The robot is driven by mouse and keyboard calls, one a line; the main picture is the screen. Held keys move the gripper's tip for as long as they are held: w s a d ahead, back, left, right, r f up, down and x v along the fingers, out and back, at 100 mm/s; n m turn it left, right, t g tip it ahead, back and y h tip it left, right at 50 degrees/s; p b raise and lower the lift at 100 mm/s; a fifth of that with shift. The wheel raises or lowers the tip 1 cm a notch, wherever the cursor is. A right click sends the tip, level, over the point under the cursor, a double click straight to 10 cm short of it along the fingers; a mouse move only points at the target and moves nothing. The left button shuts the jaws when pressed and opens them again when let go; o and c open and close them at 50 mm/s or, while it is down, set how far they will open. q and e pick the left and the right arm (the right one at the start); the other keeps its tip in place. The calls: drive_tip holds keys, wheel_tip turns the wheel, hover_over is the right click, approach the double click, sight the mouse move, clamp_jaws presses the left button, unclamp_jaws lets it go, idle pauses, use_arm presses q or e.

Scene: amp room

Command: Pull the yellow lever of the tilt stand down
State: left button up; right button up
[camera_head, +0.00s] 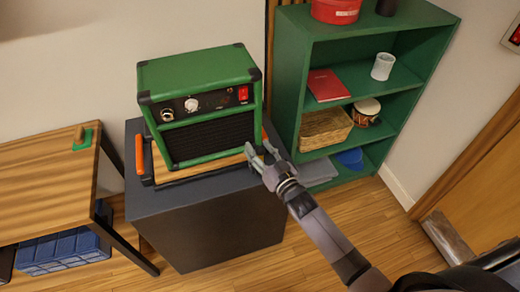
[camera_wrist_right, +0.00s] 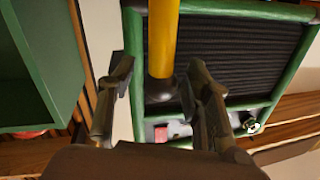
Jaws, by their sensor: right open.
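The green amp (camera_head: 205,143) sits on a wooden-topped tilt stand (camera_head: 176,176) on a dark cabinet (camera_head: 205,225). In the right wrist view a yellow lever (camera_wrist_right: 163,38) hangs in from the top edge, with a dark collar at its inner end. My right gripper (camera_head: 262,157) is at the amp's front right corner. In the right wrist view its two open fingers (camera_wrist_right: 162,90) stand on either side of the lever's line; I cannot tell whether they touch it. In the head view the lever is mostly hidden around the gripper. My left gripper is not in view.
An orange handle (camera_head: 139,155) stands at the stand's left side. A wooden table (camera_head: 45,190) is at the left. Floor shows in front of the shelf.

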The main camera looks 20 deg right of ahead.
drive_tip(key=shift+c, duration=0.2)
clamp_jaws()
idle(0.3)
idle(0.3)
